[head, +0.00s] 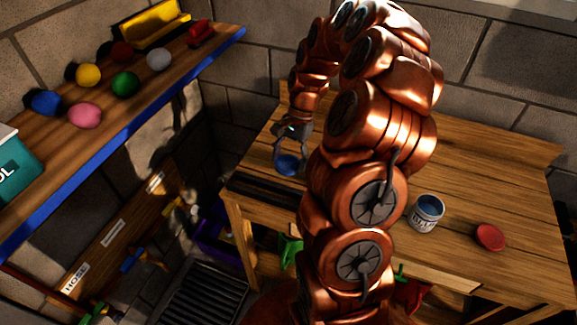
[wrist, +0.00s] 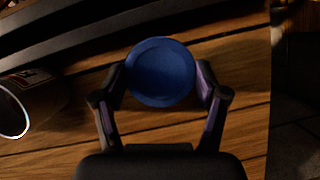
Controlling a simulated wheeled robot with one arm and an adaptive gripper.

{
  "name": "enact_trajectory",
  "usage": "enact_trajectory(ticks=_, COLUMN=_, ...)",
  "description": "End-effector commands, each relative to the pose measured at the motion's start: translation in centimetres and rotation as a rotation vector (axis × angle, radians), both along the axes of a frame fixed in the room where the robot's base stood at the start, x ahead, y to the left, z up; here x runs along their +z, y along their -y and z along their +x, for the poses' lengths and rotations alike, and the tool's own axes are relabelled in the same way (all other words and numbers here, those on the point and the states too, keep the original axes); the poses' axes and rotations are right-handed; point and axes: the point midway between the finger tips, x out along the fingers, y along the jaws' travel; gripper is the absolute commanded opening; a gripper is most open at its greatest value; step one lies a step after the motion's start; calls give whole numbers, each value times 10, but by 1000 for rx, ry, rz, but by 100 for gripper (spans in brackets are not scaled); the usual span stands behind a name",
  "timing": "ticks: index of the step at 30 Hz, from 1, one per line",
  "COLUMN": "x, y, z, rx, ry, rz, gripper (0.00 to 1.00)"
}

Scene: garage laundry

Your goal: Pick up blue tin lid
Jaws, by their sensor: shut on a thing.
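The blue tin lid (wrist: 160,72) is round and flat, and sits between the two fingertips of my gripper (wrist: 161,86) in the wrist view. The fingers touch it on its left and right sides, so my gripper is shut on it. In the head view the blue lid (head: 289,165) shows at the end of my gripper (head: 291,155), over the left part of the wooden table (head: 480,160). I cannot tell whether the lid touches the table or is just above it.
An open paint tin (head: 426,214) and a red lid (head: 489,237) are on the table, right of my arm. A tin also lies at the wrist view's left (wrist: 30,100). A shelf (head: 150,110) with several coloured balls is on the left. A dark slotted strip (head: 262,190) runs along the table's left edge.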

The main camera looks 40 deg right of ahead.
Motion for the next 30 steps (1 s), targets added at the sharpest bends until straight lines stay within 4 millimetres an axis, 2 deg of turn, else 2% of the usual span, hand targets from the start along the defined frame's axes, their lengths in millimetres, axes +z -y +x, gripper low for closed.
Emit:
enact_trajectory(ticks=3, x=9, y=-1, z=-3, rx=0, ry=0, rz=0, gripper=56)
enact_trajectory(ticks=14, x=11, y=-6, z=-37, rx=0, ry=1, rz=-1, gripper=56)
enact_trajectory(ticks=30, x=20, y=-21, z=-129, rx=-2, ry=2, rz=-2, gripper=56)
